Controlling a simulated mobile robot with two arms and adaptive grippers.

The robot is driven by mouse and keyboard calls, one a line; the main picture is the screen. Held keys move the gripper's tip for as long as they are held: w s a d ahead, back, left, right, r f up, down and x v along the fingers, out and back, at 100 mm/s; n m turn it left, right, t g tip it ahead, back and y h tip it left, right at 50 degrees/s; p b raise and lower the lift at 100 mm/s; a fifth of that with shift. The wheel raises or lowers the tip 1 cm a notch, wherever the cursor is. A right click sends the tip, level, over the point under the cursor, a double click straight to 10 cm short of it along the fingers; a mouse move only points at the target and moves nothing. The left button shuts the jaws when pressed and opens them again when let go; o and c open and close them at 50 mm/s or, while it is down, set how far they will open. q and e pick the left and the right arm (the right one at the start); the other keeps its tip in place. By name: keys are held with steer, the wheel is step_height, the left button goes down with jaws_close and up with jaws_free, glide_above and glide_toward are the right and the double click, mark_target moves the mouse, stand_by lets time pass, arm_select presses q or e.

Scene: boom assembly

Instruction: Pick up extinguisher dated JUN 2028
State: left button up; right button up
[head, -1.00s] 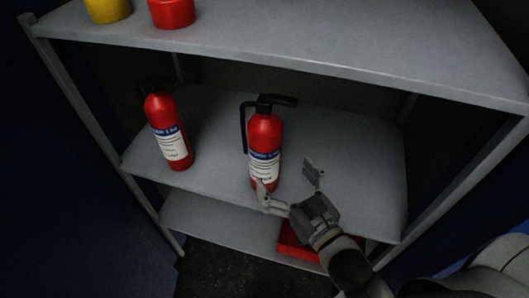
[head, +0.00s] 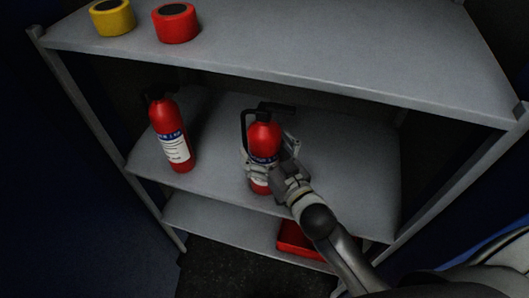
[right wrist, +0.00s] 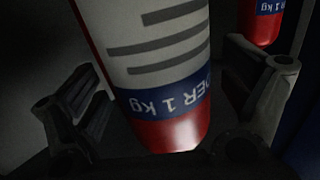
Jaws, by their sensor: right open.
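Two red fire extinguishers with black handles and blue-and-white labels stand upright on the middle shelf. My right gripper (head: 272,162) is at the right-hand extinguisher (head: 264,138), with its open fingers on either side of the body. In the right wrist view this extinguisher (right wrist: 165,60) fills the middle, between the two fingers of the gripper (right wrist: 170,105), with gaps showing beside it. The left-hand extinguisher (head: 170,133) stands apart; part of it shows at the upper right of the wrist view (right wrist: 262,22). The dates on the labels are not readable. My left gripper is not in view.
The grey shelf unit (head: 300,60) has a top board above the extinguishers. A yellow roll (head: 112,20) and a red roll (head: 176,27) sit on top. A red box (head: 298,242) is on the lower shelf. The middle shelf (head: 350,150) is clear to the right.

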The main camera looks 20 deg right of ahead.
steer(key=shift+w+a, duration=0.1)
steer(key=shift+w, duration=0.2)
jaws_close()
steer(key=shift+w+r, duration=0.1)
steer(key=shift+r, duration=0.3)
